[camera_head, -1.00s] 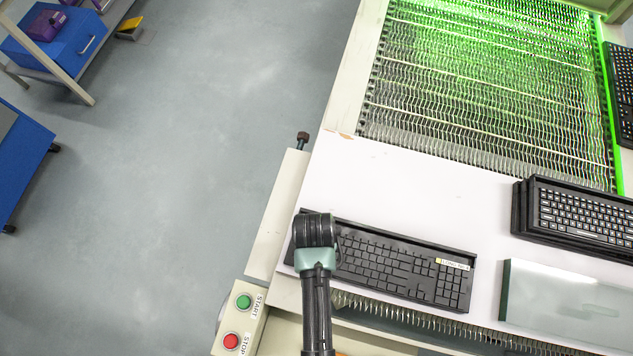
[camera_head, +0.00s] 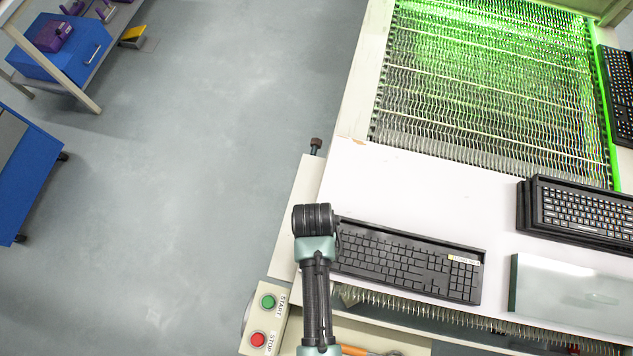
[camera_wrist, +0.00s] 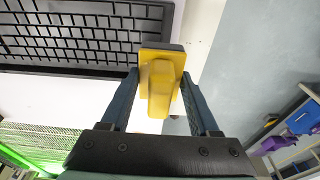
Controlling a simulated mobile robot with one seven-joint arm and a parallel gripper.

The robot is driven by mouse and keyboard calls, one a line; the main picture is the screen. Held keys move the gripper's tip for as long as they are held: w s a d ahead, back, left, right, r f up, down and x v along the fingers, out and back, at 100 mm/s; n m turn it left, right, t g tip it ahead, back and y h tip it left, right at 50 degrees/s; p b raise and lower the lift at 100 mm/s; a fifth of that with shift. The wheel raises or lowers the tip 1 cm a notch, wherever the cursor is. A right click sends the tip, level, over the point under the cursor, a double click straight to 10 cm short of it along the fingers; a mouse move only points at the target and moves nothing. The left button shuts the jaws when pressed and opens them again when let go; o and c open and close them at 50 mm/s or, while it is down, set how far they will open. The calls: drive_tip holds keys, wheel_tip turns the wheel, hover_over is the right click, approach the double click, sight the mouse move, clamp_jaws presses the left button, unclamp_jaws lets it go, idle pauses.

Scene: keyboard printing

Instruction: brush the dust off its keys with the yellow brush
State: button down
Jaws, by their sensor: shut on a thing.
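The black keyboard (camera_head: 405,262) lies in a shallow black tray on the white table, with a small label near its upper right. It also fills the upper left of the wrist view (camera_wrist: 80,32). My gripper (camera_wrist: 160,95) is shut on the yellow brush (camera_wrist: 160,82), whose dark head points away from the fingers. The brush is beside the keyboard's end, overlapping its edge in the wrist view; I cannot tell whether it touches. In the head view my wrist covers the keyboard's left end and hides the brush and fingers. No dust can be made out on the keys.
A stack of keyboards in black trays (camera_head: 585,215) stands at the right, with a pale glass-like plate (camera_head: 568,292) below it. A green-lit conveyor bed (camera_head: 490,85) lies behind. START (camera_head: 268,301) and STOP (camera_head: 258,339) buttons sit at the front left corner.

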wheel_tip(320, 180, up, 3)
drive_tip(key=shift+w+a+f+p, duration=0.1)
drive_tip(key=shift+a+p, duration=0.05)
drive_tip(key=shift+p, duration=0.9)
drive_tip(key=shift+r+p, duration=0.3)
drive_tip(key=shift+r, duration=0.05)
drive_tip(key=shift+f, duration=0.1)
